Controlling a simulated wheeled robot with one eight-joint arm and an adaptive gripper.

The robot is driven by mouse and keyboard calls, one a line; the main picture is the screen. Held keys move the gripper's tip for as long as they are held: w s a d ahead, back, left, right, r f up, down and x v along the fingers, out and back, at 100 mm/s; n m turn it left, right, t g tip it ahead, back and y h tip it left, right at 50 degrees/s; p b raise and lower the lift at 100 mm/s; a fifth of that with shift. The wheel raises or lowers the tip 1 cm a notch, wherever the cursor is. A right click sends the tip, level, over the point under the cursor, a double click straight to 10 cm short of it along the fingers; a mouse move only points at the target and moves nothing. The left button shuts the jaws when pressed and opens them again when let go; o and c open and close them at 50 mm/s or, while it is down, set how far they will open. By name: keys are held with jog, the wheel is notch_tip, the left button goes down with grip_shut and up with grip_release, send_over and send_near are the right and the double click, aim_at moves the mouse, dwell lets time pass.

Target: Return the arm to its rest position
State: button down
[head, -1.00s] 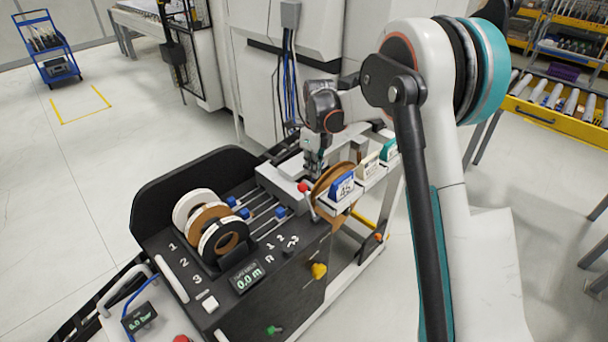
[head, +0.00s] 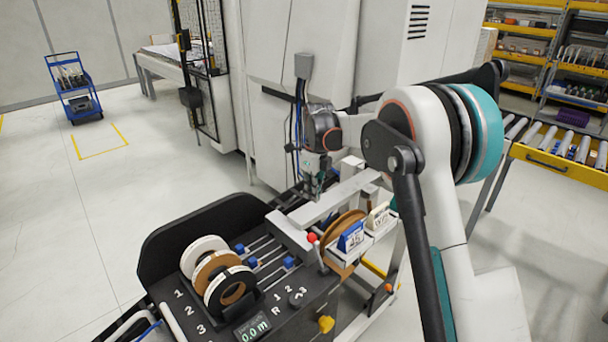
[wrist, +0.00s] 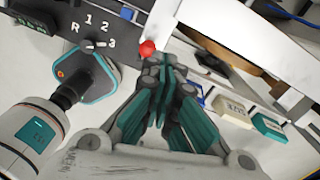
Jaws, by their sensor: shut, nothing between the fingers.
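My gripper (head: 314,192) hangs from my bent arm above the far part of the edge banding machine, beside the grey metal bar. In the wrist view my gripper (wrist: 163,118) has its teal-lined fingers together, with nothing between them. The wrist view also shows the red ball knob (wrist: 148,48) just beyond the fingertips. The machine's black panel (head: 220,310) carries three tape rolls (head: 215,275) in white, brown and black. The head view partly hides the fingertips against the machine.
A white cabinet (head: 300,130) rises close behind my gripper. A roller conveyor (head: 560,160) stands at right. A blue cart (head: 76,90) is at far left; the floor between is open.

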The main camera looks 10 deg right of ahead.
jog(key=s+d+r+n+t+b, duration=0.1)
jog(key=s+d+r+n+t, duration=0.15)
jog(key=s+r+n, duration=0.55)
jog(key=s+d+r+n+t+b, duration=0.1)
jog(key=s+d+r+n+b, duration=0.25)
jog(key=s, duration=0.75)
jog(key=s+d+f+n+t, duration=0.1)
jog(key=s+f+n, duration=0.1)
jog(key=s+n, duration=0.3)
jog(key=s+f+n+t, duration=0.1)
jog(key=s+f+n, duration=0.1)
jog(key=s+n, duration=0.3)
jog(key=s+d+f+n+t+b, duration=0.1)
jog(key=s+n, duration=0.4)
jog(key=s, duration=0.6)
jog(key=shift+s+d+f+h, duration=0.3)
jog(key=shift+d+f, duration=0.05)
jog(key=shift+f, duration=0.4)
jog(key=shift+t, duration=0.25)
